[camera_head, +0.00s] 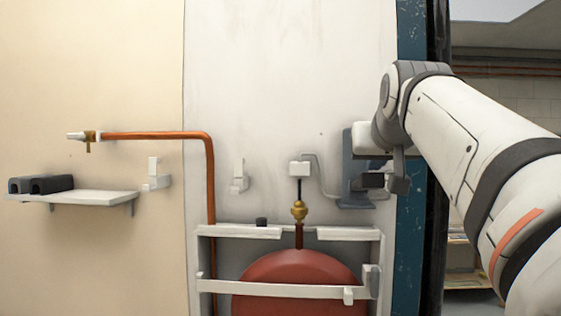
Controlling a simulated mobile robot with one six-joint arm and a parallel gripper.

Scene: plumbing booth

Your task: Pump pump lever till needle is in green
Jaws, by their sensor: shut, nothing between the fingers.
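My gripper (372,181) is at the right of the white panel, in front of a blue-grey bracket-like unit (355,150). It is shut with nothing in it. My gripper and wrist hide part of this unit. I cannot make out a pump lever, and cannot tell whether my gripper touches one. A thin grey pipe (321,177) runs from the unit to a small white box (299,168) above a brass fitting (299,211) and a red tank (297,275). No gauge needle or green zone can be made out.
A white frame with a crossbar (270,291) surrounds the red tank. A copper pipe (160,135) with a valve runs at the left. A shelf (90,197) holds dark items. White brackets (239,177) stick out from the wall. A blue post (410,240) edges the panel at right.

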